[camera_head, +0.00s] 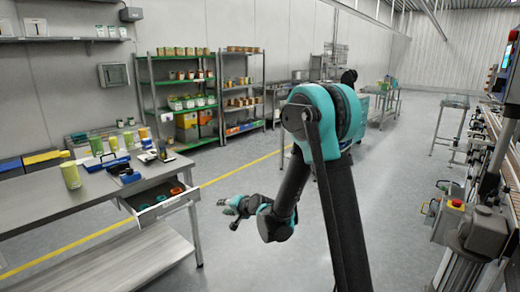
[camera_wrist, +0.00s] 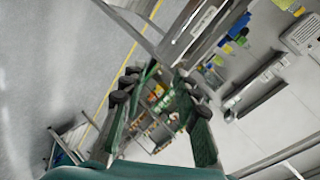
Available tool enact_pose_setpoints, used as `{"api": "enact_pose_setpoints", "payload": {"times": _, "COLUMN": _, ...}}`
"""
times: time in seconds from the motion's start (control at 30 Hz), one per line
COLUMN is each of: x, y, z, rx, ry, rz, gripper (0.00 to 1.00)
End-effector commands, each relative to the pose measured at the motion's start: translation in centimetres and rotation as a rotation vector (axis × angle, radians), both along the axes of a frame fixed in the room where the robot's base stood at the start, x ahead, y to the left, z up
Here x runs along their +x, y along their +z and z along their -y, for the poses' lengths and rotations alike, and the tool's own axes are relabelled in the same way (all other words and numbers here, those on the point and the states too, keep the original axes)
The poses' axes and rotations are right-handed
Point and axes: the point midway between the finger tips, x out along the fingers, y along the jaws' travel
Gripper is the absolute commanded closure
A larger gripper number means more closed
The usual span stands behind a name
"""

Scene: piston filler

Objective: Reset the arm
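My arm, teal and black, stands in the middle of the head view, its lower links bent down to the left. My gripper (camera_head: 228,205) hangs over the floor just right of the open drawer of the left table. In the wrist view my gripper (camera_wrist: 160,82) has its two fingers spread apart, with nothing between them. The wrist view is tilted and shows the table, wall and shelves beyond the fingers.
A grey table (camera_head: 60,205) at left holds bottles, jars and tools. Its drawer (camera_head: 160,210) is pulled out, with coloured round items inside. Green shelves (camera_head: 150,100) stand behind. A machine line with a control box (camera_head: 485,232) stands at right. The middle floor is clear.

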Motion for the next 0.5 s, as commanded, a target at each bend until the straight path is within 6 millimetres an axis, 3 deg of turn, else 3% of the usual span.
{"api": "enact_pose_setpoints", "payload": {"times": 0.03, "x": -0.8, "y": 0.6, "z": 2.2, "rx": -0.050, "ry": 0.001, "rz": 0.002, "gripper": 0.70}}
{"api": "enact_pose_setpoints", "payload": {"times": 0.27, "x": -5.8, "y": 1.4, "z": 11.0, "rx": -0.292, "ry": 0.033, "rz": -0.007, "gripper": 0.70}}
{"api": "enact_pose_setpoints", "payload": {"times": 0.5, "x": -12.9, "y": 0.8, "z": 20.0, "rx": -0.535, "ry": 0.068, "rz": -0.060, "gripper": 0.70}}
